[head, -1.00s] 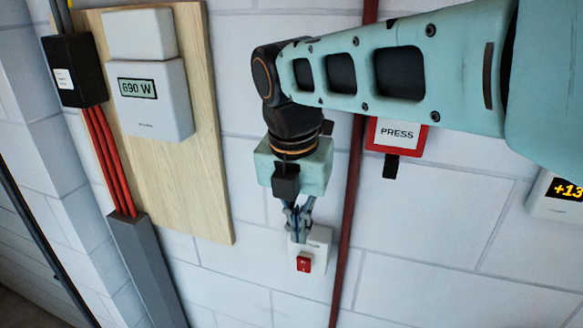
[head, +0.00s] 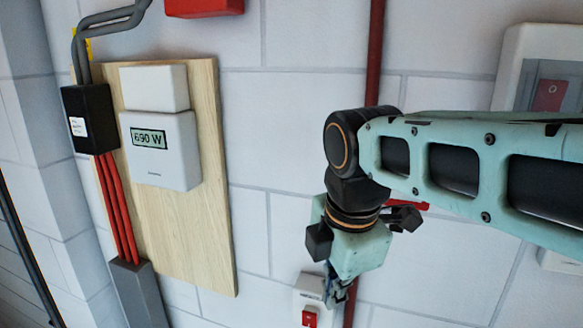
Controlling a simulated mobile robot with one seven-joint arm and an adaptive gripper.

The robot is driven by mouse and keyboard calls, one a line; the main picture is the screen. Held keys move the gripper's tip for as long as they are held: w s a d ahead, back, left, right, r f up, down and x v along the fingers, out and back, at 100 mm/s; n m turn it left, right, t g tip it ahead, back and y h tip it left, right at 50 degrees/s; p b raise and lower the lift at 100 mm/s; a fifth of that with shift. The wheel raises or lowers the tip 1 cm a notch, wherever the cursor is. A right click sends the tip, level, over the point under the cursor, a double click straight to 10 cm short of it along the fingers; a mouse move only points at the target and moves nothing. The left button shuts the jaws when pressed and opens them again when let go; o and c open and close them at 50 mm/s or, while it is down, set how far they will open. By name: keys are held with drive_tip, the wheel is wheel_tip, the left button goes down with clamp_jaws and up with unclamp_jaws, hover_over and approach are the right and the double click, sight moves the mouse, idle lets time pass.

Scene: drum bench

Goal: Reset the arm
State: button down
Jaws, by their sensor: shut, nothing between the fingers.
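My gripper (head: 337,290) hangs fingers down at the end of my teal arm, in front of the white block wall. Its fingers are together with nothing between them, and the gripper body partly hides them. Just below and left of the fingertips is a white switch box (head: 299,300) with a red rocker (head: 310,317), cut by the lower edge of the view. I cannot tell whether the fingers touch the box.
A wooden board (head: 207,235) at left carries a white meter (head: 158,150) reading 690 W. A black box (head: 90,118) with red cables (head: 115,205) stands beside it. A dark red pipe (head: 375,55) runs behind my arm. A framed white panel (head: 540,60) is at upper right.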

drive_tip(key=s+d+f+m+t, duration=0.1)
drive_tip(key=s+d+f+m, duration=0.1)
drive_tip(key=m, duration=0.9)
drive_tip(key=s+d+f+m+t, duration=0.1)
drive_tip(key=s+d+m, duration=0.3)
drive_tip(key=m, duration=0.7)
drive_tip(key=shift+d+f+t, duration=0.4)
drive_tip(key=shift+f, duration=0.15)
drive_tip(key=shift+d, duration=0.1)
